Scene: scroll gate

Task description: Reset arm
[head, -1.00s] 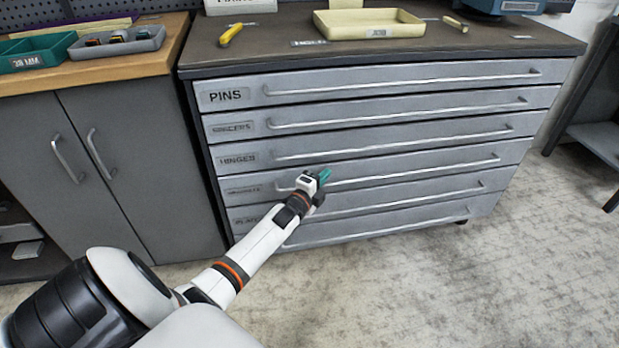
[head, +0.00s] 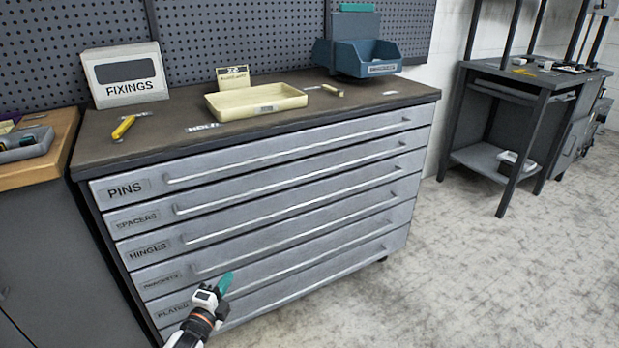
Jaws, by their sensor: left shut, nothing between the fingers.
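My left gripper (head: 222,284) is at the lower left of the head view, in front of the lower drawers of a grey drawer cabinet (head: 118,222). Its teal fingertips are together and hold nothing. I cannot tell whether it touches the drawer front. The cabinet's drawers all look closed, with labels including PINS, SPACERS and HINGES and a long bar handle on each. My right gripper is not in view.
On the cabinet top are a cream tray (head: 235,112), a yellow-handled tool (head: 123,127), a FIXINGS box (head: 125,75) and a blue bin (head: 375,70). A dark bench (head: 508,85) stands at the right. The floor (head: 440,270) between is clear.

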